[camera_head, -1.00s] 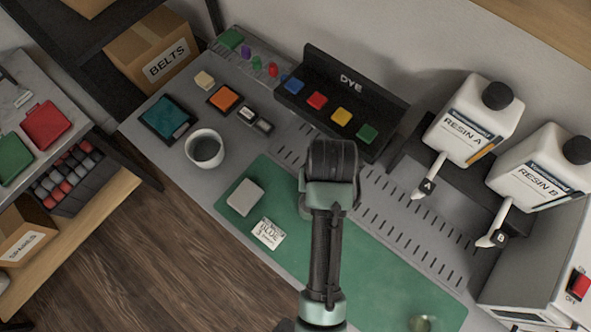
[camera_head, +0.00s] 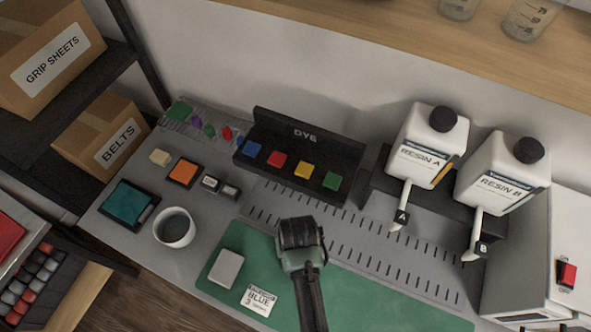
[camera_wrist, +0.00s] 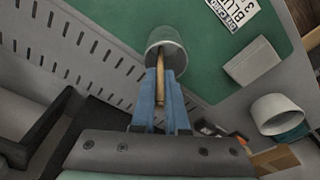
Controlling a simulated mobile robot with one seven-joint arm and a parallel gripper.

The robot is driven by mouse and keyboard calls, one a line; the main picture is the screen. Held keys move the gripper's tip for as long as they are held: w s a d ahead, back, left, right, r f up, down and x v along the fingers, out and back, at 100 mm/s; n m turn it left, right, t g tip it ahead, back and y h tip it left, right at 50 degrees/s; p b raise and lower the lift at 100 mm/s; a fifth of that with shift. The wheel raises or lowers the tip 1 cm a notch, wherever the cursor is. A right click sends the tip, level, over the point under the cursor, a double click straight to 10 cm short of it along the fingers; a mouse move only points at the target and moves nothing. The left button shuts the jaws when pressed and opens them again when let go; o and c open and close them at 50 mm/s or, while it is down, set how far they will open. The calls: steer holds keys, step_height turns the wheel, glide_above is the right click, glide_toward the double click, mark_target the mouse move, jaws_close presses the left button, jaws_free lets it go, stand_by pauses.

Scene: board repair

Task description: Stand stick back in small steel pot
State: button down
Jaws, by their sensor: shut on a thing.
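My gripper (camera_wrist: 163,76) has blue fingers shut on a thin wooden stick (camera_wrist: 160,88) in the wrist view. The stick's far part runs toward a clear cup (camera_wrist: 168,42) over the green mat; whether its tip is inside the cup or in front of it I cannot tell. In the head view my wrist is above the mat and hides the fingers, stick and cup. A pale round pot (camera_head: 174,228), perhaps the small steel pot, stands left of the mat. It also shows at the right of the wrist view (camera_wrist: 276,112), apart from my gripper.
A grey block (camera_head: 226,268) and a "BLUE 3" card (camera_head: 259,300) lie on the green mat (camera_head: 375,290). The dye rack (camera_head: 300,155) and resin bottles (camera_head: 428,150) stand behind. A teal pad (camera_head: 131,203) is left of the pot. The mat's right part looks clear.

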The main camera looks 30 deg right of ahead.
steer(key=shift+f, duration=0.2)
steer(key=c, duration=0.9)
jaws_free()
steer(key=shift+r, duration=0.1)
